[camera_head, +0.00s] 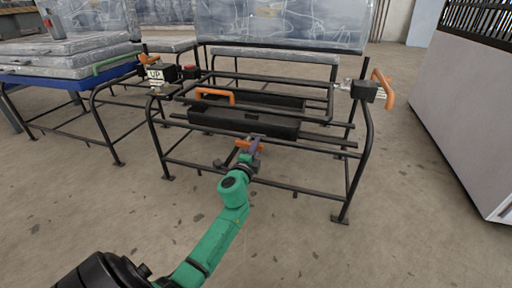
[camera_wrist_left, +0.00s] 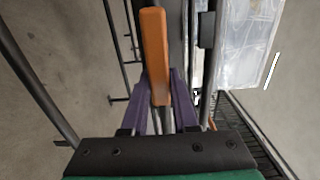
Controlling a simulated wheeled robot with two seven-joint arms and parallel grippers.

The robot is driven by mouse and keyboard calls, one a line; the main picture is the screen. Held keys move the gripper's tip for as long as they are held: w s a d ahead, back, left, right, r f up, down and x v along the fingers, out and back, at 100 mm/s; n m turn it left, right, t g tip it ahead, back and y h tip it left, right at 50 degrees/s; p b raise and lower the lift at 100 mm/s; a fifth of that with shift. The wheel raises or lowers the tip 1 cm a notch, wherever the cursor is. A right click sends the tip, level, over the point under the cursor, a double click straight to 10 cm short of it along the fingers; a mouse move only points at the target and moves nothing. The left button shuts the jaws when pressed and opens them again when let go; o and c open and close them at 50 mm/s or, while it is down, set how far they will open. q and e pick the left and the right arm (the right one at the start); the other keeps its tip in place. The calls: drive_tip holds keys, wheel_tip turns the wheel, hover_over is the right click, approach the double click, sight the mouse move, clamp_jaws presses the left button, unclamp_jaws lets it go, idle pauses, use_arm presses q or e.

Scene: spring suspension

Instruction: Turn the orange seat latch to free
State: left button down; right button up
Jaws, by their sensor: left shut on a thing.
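An orange latch handle (camera_head: 243,144) is at the front middle of the black seat frame, low on the front side. My left gripper (camera_head: 254,148) reaches it from below with its green arm. The fingers hide part of the latch's mounting. My right gripper is not in view.
A white cabinet (camera_head: 470,110) stands far right. Floor in front is clear.

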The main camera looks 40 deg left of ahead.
use_arm(q)
drive_tip(key=shift+f, duration=0.15)
drive_tip(key=c, duration=0.7)
unclamp_jaws()
drive_tip(key=p+v, duration=0.1)
drive_tip(key=v, duration=1.3)
drive_tip(key=shift+s+d, duration=0.15)
drive_tip(key=shift+s, duration=0.15)
